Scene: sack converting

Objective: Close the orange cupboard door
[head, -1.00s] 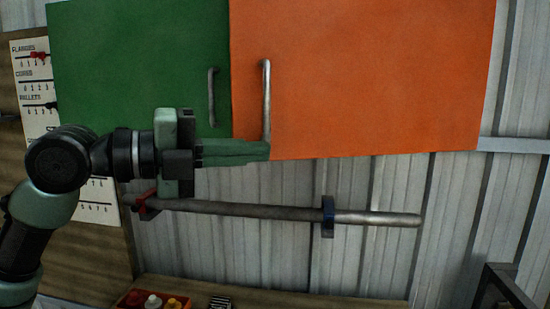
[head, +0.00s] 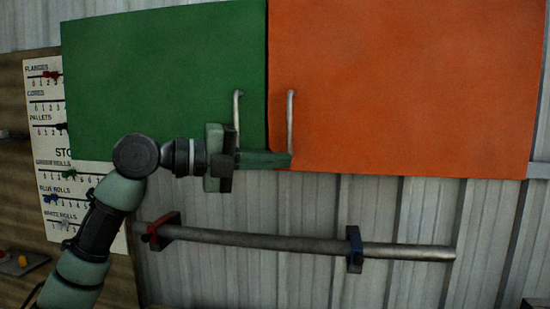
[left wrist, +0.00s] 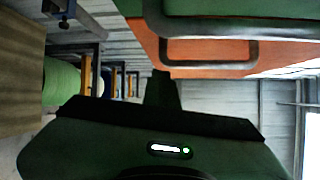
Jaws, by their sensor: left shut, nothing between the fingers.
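The orange cupboard door (head: 405,90) fills the upper right of the head view. It stands beside a green door (head: 160,80), its left edge meeting the green one with little or no visible gap. The orange door's grey bar handle (head: 290,122) is upright near its left edge. My left gripper (head: 288,159) is shut and empty, its fingertips at the handle's lower end by the door's bottom left corner. I cannot tell whether they touch. In the left wrist view, the orange door (left wrist: 140,38) and its handle (left wrist: 208,70) lie just beyond my dark fingers (left wrist: 160,90).
A metal rail (head: 290,244) with red and blue clamps runs along the corrugated wall below the doors. A white chart board (head: 75,150) hangs at left. The green door's handle (head: 237,112) is close behind my gripper. Green rolls (left wrist: 62,82) show in the left wrist view.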

